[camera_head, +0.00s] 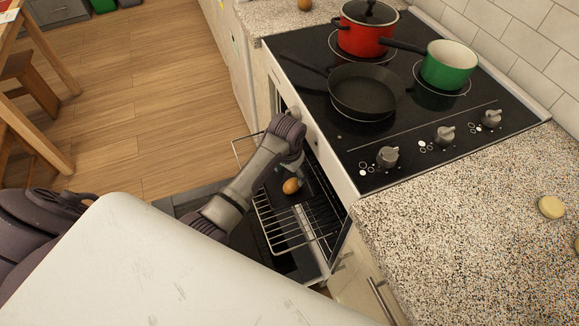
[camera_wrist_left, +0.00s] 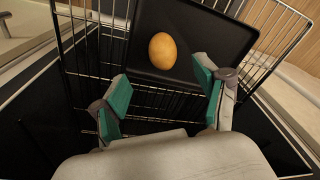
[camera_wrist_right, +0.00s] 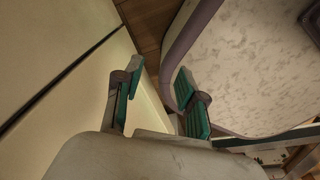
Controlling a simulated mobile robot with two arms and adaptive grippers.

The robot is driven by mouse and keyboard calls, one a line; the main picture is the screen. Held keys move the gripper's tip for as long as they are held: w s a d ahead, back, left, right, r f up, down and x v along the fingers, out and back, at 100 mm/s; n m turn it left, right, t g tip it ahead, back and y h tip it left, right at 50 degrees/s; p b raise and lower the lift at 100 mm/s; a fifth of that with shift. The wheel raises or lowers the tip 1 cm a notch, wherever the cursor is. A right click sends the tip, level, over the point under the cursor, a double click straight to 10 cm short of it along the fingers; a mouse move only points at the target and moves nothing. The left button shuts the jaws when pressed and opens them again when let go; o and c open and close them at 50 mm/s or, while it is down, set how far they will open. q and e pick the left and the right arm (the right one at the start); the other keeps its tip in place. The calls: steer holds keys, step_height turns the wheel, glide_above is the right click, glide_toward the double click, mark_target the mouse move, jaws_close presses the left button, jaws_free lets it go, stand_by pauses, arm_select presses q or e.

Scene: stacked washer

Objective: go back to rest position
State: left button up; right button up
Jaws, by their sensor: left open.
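My left gripper (camera_head: 302,176) is over the pulled-out oven rack, beside a brownish-yellow, potato-like round item (camera_head: 291,186). In the left wrist view, its green-padded fingers (camera_wrist_left: 162,85) are spread apart with nothing between them. The round item (camera_wrist_left: 163,51) lies on a dark tray (camera_wrist_left: 205,38) on the wire rack, beyond the fingertips and apart from them. My right gripper is outside the head view. In the right wrist view its fingers (camera_wrist_right: 157,85) are apart and empty, close to pale flat panels and a white, scuffed rounded surface.
The open oven rack (camera_head: 283,243) sticks out below the cooktop (camera_head: 345,135). A red pot (camera_head: 362,38), green saucepan (camera_head: 449,66) and black frying pan (camera_head: 362,92) stand on top. The granite counter (camera_head: 455,250) lies right. A wooden table (camera_head: 40,50) is far left; wooden floor between is clear.

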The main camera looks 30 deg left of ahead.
arm_select(q)
steer(key=shift+s+r, duration=0.15)
steer(key=shift+r, duration=0.8)
